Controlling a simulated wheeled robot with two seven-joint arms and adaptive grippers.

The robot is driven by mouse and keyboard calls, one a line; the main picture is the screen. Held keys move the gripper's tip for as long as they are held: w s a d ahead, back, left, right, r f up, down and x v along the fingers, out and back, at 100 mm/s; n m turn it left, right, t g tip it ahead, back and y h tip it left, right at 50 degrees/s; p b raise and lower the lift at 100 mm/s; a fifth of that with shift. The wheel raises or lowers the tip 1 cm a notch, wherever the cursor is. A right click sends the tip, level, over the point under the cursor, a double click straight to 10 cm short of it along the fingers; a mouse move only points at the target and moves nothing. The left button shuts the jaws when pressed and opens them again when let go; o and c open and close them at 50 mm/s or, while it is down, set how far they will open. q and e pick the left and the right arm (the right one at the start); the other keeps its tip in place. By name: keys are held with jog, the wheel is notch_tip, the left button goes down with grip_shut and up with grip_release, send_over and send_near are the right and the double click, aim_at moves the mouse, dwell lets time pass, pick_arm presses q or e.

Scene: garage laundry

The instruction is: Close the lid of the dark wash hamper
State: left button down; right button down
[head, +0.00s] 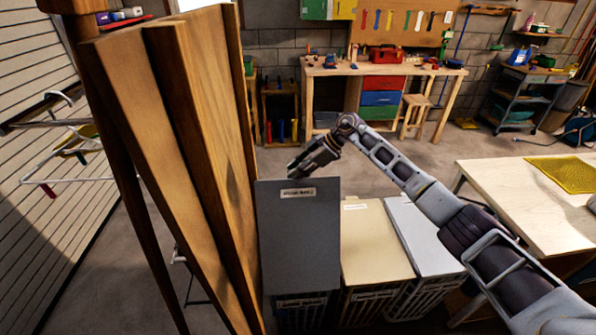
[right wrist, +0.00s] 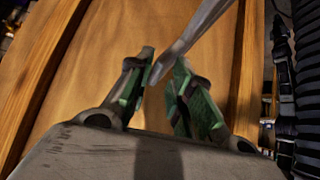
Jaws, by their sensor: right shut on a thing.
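The dark wash hamper (head: 303,312) stands at the left end of a row of hampers in the head view. Its dark grey lid (head: 298,235) is tilted up, with a small label near its upper edge. My right gripper (head: 296,170) is at the lid's upper edge, partly hidden behind it. In the right wrist view, the green-padded fingers (right wrist: 160,82) are closed around a thin grey edge (right wrist: 190,40), which appears to be the lid seen edge-on. My left gripper is not in view.
A beige-lidded hamper (head: 375,245) and a white-lidded one (head: 425,235) stand to the right with lids down. Tall wooden boards (head: 195,140) stand close on the left. A pale table (head: 500,190) is at the right. Open floor lies behind, before a workbench (head: 325,68).

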jog(key=shift+s+f, duration=0.15)
jog(key=shift+f, duration=0.2)
jog(key=c, duration=1.7)
grip_release()
jog(key=shift+o, duration=0.5)
jog(key=shift+a+r, duration=0.1)
jog(key=shift+r, duration=0.15)
jog(key=v, duration=1.1)
jog(key=shift+d+r, duration=0.15)
jog(key=shift+d, duration=0.2)
jog(key=shift+a, duration=0.1)
